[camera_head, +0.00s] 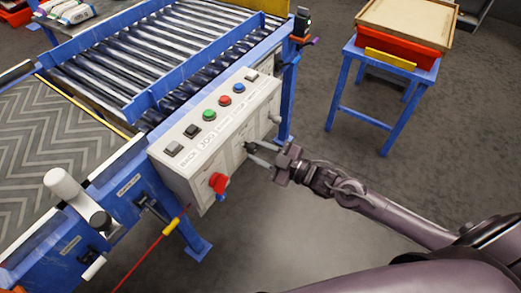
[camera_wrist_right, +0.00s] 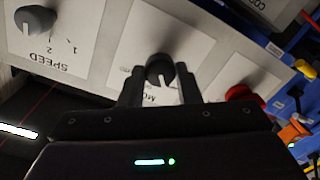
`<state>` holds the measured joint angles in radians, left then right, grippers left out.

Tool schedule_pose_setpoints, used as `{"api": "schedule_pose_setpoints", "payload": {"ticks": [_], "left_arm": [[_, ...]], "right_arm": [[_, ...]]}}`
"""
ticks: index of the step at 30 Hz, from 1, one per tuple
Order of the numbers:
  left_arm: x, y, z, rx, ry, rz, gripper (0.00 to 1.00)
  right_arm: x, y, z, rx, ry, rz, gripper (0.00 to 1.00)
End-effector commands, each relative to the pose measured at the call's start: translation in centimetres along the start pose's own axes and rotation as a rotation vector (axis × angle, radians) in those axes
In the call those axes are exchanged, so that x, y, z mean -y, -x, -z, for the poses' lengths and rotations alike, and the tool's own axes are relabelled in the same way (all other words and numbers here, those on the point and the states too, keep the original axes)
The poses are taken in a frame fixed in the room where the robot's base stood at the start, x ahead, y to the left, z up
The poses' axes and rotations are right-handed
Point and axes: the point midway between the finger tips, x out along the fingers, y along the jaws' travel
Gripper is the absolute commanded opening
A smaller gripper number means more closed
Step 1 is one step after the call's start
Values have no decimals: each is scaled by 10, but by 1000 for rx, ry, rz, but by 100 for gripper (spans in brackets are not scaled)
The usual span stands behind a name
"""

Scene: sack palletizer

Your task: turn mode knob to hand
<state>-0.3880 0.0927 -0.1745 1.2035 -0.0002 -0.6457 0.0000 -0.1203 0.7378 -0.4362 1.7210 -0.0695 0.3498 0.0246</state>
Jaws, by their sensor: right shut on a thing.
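The mode knob (camera_head: 250,147) is a small dark knob on the front face of the white control box (camera_head: 180,178). In the right wrist view the black mode knob (camera_wrist_right: 159,68) has a pale pointer line and sits by a label starting "MO", seen upside down. My right gripper (camera_head: 256,154) reaches the box from the right; in the right wrist view my right gripper (camera_wrist_right: 160,88) has its two fingers on either side of the knob, shut on it. The fingers partly hide the label, and I cannot read the knob's position. My left gripper is out of view.
A speed knob (camera_wrist_right: 35,20) and a red rotary switch (camera_head: 218,183) flank the mode knob. Coloured push buttons line the box top. The blue-framed roller conveyor (camera_head: 150,50) is behind. A blue stand (camera_head: 390,75) holds trays at upper right. Floor in front is clear.

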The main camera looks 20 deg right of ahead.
Motion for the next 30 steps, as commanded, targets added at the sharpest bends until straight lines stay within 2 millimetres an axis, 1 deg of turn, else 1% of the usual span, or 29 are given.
{"api": "schedule_pose_setpoints", "payload": {"ticks": [9, 23, 24, 28, 30], "left_arm": [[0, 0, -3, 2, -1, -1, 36], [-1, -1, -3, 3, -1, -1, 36], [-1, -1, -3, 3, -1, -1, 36], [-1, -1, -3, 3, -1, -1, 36], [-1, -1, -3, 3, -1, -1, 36]], "right_arm": [[0, 0, 0, 5, 93, 1, 7], [1, 0, 0, 5, 105, 1, 7], [1, 0, 0, 5, 105, 1, 35], [0, 0, 0, 5, 104, 0, 52], [0, 0, 0, 5, 104, 0, 52]]}}
